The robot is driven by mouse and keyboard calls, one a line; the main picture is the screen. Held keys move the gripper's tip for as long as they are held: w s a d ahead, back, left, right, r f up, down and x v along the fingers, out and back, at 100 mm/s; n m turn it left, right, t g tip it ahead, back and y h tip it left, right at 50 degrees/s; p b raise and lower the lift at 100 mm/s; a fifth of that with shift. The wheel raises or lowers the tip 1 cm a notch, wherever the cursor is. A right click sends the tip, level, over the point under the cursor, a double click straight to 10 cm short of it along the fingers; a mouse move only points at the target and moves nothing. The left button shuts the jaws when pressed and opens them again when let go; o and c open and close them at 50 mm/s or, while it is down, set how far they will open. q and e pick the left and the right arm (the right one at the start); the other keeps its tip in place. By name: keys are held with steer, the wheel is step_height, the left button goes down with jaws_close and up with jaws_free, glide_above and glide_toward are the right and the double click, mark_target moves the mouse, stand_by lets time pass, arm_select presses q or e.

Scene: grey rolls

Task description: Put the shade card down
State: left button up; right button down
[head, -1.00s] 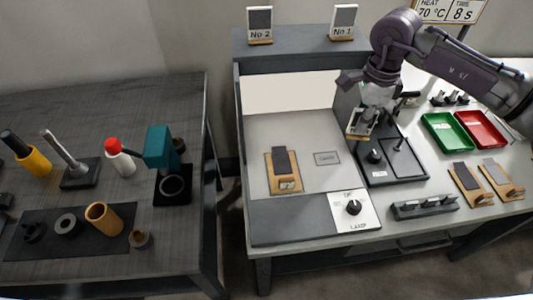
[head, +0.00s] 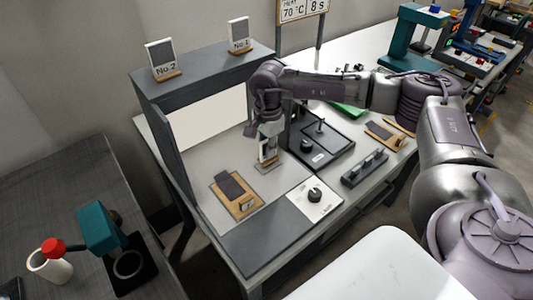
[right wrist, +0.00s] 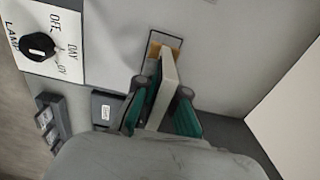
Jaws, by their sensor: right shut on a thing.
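The shade card (head: 266,149), a pale upright plate with a wooden foot, is held in my right gripper (head: 268,131) inside the grey viewing booth (head: 205,158). It is low over the marked rectangle (head: 271,168) on the booth floor. In the right wrist view the card (right wrist: 163,94) is pinched edge-on between the two teal-padded fingers, with the marked rectangle (right wrist: 165,41) just beyond it. I cannot tell whether its foot touches the floor. A wooden holder with a dark sample (head: 238,194) lies to the left in the booth. My left gripper is not in view.
Cards No 2 (head: 165,60) and No 1 (head: 239,36) stand on the booth's top. The lamp knob panel (head: 315,198) is at the front. A black stand (head: 318,142) and a dark rack (head: 365,167) lie to the right. Booth floor between holder and rectangle is clear.

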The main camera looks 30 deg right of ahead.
step_height(320, 180, down, 2)
steer(key=shift+f, duration=0.25)
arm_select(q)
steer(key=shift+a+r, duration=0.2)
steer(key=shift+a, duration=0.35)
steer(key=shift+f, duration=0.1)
arm_select(e)
steer(key=shift+f, duration=0.1)
steer(key=shift+f, duration=0.15)
steer(key=c, duration=1.3)
jaws_free()
steer(key=shift+o, duration=0.2)
